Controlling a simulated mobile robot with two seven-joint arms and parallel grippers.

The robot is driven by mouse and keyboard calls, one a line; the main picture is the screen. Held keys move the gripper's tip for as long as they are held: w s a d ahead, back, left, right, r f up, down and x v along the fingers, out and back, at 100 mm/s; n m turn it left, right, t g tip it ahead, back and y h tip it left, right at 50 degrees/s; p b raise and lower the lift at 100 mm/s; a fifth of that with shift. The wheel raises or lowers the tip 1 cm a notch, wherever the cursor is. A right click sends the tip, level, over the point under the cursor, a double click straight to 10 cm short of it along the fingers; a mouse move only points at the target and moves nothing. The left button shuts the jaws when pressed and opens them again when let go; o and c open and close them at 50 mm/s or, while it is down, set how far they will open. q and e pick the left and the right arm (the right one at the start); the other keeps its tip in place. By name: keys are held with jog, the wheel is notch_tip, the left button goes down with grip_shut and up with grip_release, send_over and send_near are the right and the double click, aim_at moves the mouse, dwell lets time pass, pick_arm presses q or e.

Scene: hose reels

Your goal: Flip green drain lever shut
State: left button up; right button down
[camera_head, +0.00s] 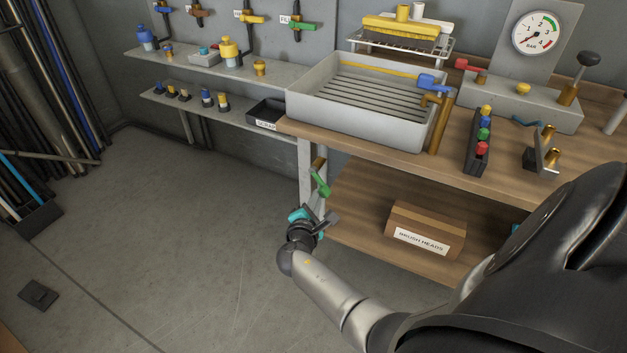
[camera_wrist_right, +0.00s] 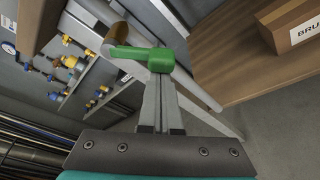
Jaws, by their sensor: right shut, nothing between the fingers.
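The green drain lever (camera_head: 320,182) sits on a brass pipe (camera_head: 318,163) under the wash basin, by the bench's front left leg. In the right wrist view the green lever (camera_wrist_right: 142,55) lies roughly sideways, its handle pointing left from a round hub. My right gripper (camera_head: 320,214) is just below the lever in the head view. In the wrist view its fingers (camera_wrist_right: 160,88) are shut and empty, with the tips close to the lever's hub. I cannot tell whether they touch it. My left gripper is not in view.
The bench leg (camera_head: 305,170) stands close beside the lever. A cardboard box (camera_head: 425,232) marked "BRUSH HEADS" sits on the lower shelf (camera_head: 365,205) to the right. The basin (camera_head: 355,125) is above on the bench. Grey floor (camera_head: 190,220) is open to the left.

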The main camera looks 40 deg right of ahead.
aim_at(322, 190)
jog(key=shift+s+d+r+n+p, duration=0.2)
jog(key=shift+s+r+n+p, duration=0.25)
jog(key=shift+p, duration=0.35)
jog(key=n+g+p, duration=0.1)
jog(key=p, duration=0.1)
jog(key=s+r+n+p, duration=0.1)
jog(key=p, duration=0.1)
jog(key=r+n+g+p, duration=0.1)
jog(key=n+p, duration=0.1)
jog(key=shift+s+d+g, duration=0.25)
jog(key=shift+d+g, duration=0.05)
jog(key=shift+d, duration=0.05)
jog(key=shift+f, duration=0.15)
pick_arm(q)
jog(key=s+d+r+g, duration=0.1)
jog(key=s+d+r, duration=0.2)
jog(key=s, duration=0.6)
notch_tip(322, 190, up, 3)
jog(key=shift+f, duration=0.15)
pick_arm(e)
jog(key=shift+f, duration=0.1)
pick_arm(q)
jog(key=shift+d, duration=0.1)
